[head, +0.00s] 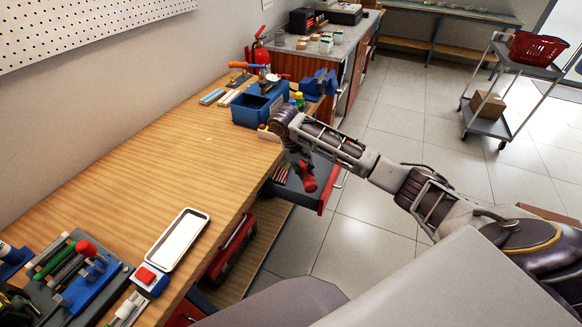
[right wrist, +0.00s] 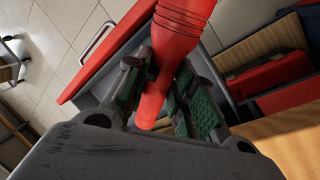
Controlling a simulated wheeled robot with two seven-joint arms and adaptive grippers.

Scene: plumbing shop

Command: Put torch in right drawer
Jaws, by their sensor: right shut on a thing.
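The red torch (right wrist: 168,62) is a ribbed red cylinder between the green-padded fingers of my right gripper (right wrist: 165,95), which is shut on it. In the head view the torch (head: 309,183) shows below my right gripper (head: 303,168), over the open right drawer. The right drawer (head: 325,192) is pulled out from under the bench, with a red front and a dark inside. In the right wrist view the drawer's red front (right wrist: 100,62) and its handle lie behind the torch. Whether the torch touches the drawer floor cannot be told. My left gripper is not in view.
The wooden bench (head: 150,130) holds a blue bin (head: 258,107) beside the arm and a white tray (head: 178,238) nearer. Tools in a rack (head: 75,275) stand at lower left. A red case (head: 232,248) sits below the bench. A trolley (head: 490,125) stands on open floor.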

